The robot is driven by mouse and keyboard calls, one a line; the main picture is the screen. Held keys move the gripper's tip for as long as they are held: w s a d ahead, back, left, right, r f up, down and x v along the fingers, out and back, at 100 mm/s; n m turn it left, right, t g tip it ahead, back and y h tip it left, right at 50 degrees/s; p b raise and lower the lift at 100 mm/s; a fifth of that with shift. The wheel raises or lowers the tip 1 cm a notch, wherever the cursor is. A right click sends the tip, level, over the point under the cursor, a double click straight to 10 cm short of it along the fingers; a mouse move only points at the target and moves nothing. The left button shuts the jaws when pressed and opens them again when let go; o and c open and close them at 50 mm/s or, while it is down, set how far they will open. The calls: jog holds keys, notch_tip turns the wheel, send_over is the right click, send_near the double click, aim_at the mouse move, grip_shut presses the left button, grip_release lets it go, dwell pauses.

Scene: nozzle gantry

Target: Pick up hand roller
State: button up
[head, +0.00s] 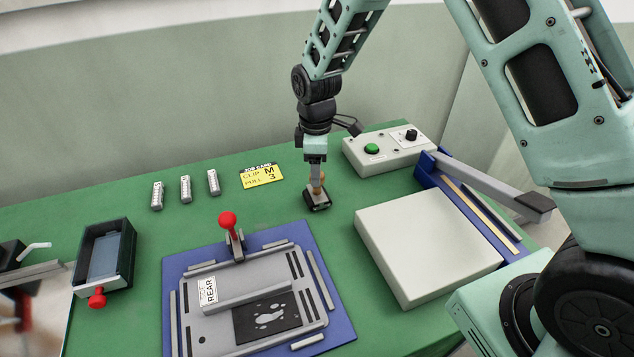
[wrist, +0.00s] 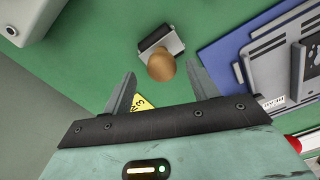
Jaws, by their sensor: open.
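The hand roller (head: 318,200) stands on the green table, a dark block-like body with a rounded tan wooden handle on top. In the wrist view the hand roller (wrist: 158,44) shows with its handle towards my gripper (wrist: 160,72). The two fingers are apart, one on each side of the line to the handle, and nothing is held. In the head view my gripper (head: 316,170) points down right over the roller and partly covers its handle. I cannot tell whether the fingertips touch the handle.
A blue-based fixture with a red knob (head: 228,220) is in front. A pale square board (head: 428,245) and a control box (head: 390,148) stand to the right.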

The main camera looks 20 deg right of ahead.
aim_at(318, 196)
jog(key=shift+s+f+p, duration=0.15)
jog(key=shift+f+p, duration=0.55)
jog(key=shift+f, duration=1.55)
grip_shut()
jog(key=shift+r, duration=0.15)
